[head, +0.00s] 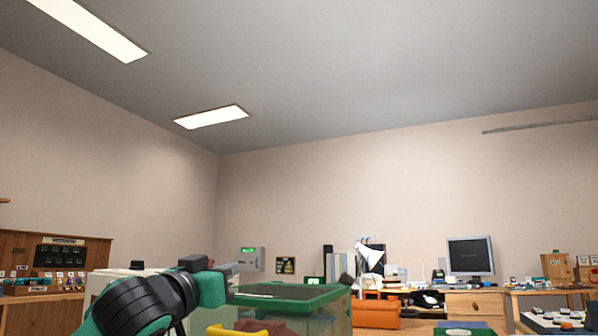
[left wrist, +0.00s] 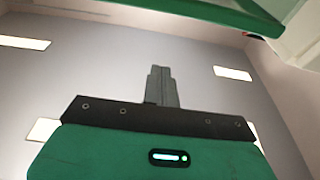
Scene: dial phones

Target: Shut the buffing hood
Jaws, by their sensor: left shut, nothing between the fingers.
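The buffing hood (head: 300,291) appears to be the clear box part with a green rim, low in the middle of the head view. Its lower part is cut off by the frame, so how far it stands open is hard to tell. A green-edged panel (left wrist: 215,14), likely part of the hood, crosses the top of the left wrist view. My left gripper (head: 231,268) is just left of the hood's rim, fingers shut and empty. The shut fingers also show in the left wrist view (left wrist: 162,84), below the panel. My right gripper is out of view.
A white box (head: 108,279) stands behind my left arm. Yellow and red things (head: 240,329) show at the bottom edge near the hood. An orange case (head: 376,312), a lamp (head: 370,256) and a monitor (head: 470,257) stand farther back. The space above the hood is clear.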

